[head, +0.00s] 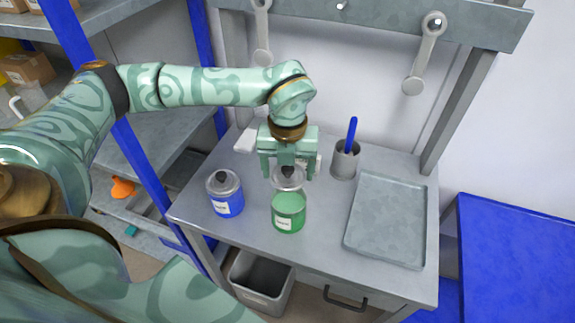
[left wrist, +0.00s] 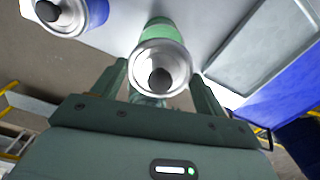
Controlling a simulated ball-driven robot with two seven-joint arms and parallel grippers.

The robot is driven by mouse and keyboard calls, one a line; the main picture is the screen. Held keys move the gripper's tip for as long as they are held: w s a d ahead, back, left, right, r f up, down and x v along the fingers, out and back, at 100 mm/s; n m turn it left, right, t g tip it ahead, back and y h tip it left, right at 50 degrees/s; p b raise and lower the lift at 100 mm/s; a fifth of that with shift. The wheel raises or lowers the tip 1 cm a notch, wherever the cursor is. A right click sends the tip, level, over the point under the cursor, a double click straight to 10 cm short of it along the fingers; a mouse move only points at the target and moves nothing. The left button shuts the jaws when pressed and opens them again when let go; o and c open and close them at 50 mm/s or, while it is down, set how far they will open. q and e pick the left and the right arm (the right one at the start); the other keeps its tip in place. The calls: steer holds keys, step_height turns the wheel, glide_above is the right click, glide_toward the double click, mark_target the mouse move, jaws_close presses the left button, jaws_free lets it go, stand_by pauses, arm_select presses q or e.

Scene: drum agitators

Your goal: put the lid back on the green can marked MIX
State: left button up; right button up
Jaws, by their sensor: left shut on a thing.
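The green can (head: 289,214) with a white label stands on the grey bench, its label too small to read. My left gripper (head: 288,168) points down above it, shut on the dark knob of a silver lid (head: 289,182). The lid is right over the can's mouth; I cannot tell whether it touches the rim. In the left wrist view the lid (left wrist: 160,57) shows knob-first between the fingers of my left gripper (left wrist: 160,82), with the green can (left wrist: 158,30) behind it. The can's mouth is hidden by the lid. My right gripper is not in view.
A blue can (head: 228,203) with its lid on stands left of the green can; it also shows in the left wrist view (left wrist: 95,12). A grey cup (head: 344,160) with a blue-handled tool stands behind right. An empty grey tray (head: 387,222) lies at right. A bin (head: 260,283) is below the front edge.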

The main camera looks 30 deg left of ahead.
arm_select(q)
steer(key=shift+f, duration=0.25)
steer(key=shift+d+f+b, duration=0.1)
steer(key=shift+f+b, duration=0.2)
steer(key=shift+b, duration=0.1)
step_height(320, 180, down, 4)
steer(key=b, duration=0.3)
steer(key=shift+r, duration=0.15)
steer(key=shift+f+b, duration=0.3)
steer(key=shift+f, duration=0.4)
steer(key=shift+r+p, duration=0.1)
steer(key=shift+p, duration=0.25)
steer(key=shift+f, duration=0.2)
stand_by(0.4)
stand_by(0.5)
stand_by(0.4)
